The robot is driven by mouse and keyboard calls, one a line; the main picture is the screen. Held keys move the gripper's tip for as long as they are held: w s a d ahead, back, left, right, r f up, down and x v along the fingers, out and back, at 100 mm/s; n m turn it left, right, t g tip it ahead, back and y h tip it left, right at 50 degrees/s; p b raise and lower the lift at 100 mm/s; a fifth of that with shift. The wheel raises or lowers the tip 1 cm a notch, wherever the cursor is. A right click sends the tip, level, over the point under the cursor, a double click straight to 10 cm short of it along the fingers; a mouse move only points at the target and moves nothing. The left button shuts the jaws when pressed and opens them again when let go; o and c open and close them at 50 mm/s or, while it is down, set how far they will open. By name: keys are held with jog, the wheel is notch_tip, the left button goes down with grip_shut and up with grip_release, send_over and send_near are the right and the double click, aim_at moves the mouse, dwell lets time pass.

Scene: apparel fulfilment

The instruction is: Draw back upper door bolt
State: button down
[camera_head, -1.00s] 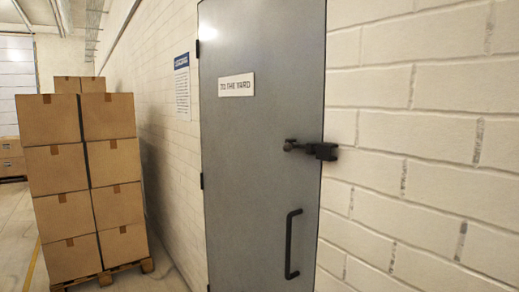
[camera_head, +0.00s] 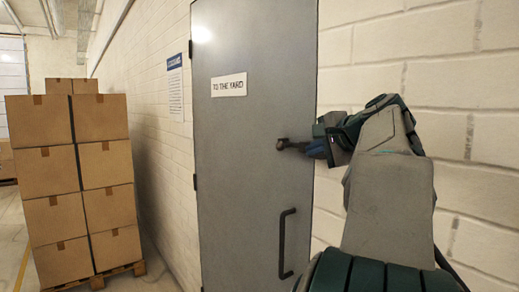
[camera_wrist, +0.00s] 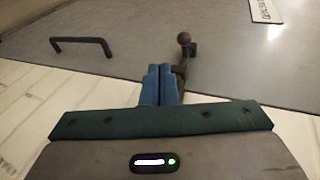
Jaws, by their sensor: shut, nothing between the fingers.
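The grey door (camera_head: 243,150) is closed in its frame, with a sign reading "TO THE YARD" (camera_head: 229,85). The dark upper bolt (camera_head: 283,144) is at the door's right edge, its knob pointing left in the head view. My gripper (camera_head: 314,149) is beside the bolt and covers its right part. In the wrist view the bolt's round knob (camera_wrist: 184,38) and stem stand just beyond and right of my blue fingertips (camera_wrist: 160,70). The fingers are closed together and empty, beside the bolt. I cannot tell whether they touch it.
A dark pull handle (camera_head: 284,243) is lower on the door and also shows in the wrist view (camera_wrist: 80,42). A white block wall (camera_head: 465,60) is right of the door. Stacked cartons (camera_head: 75,180) on a pallet stand at left, with a strip of clear floor beside the wall.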

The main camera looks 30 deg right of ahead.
jog(key=shift+s+d+r, duration=0.15)
jog(key=shift+d+r, duration=0.3)
jog(key=shift+r, duration=0.1)
jog(key=p, duration=0.1)
send_near(282, 150)
notch_tip(282, 150, down, 3)
jog(key=w, duration=0.1)
jog(key=shift+w+d+r+p, duration=0.1)
jog(key=shift+w+p, duration=0.2)
jog(key=shift+w, duration=0.5)
jog(key=shift+w+d+r+p, duration=0.1)
jog(key=shift+w+p, duration=0.25)
jog(key=shift+w, duration=0.4)
jog(key=shift+w+d+r+p, duration=0.15)
jog(key=shift+w+p, duration=0.15)
jog(key=shift+w, duration=0.5)
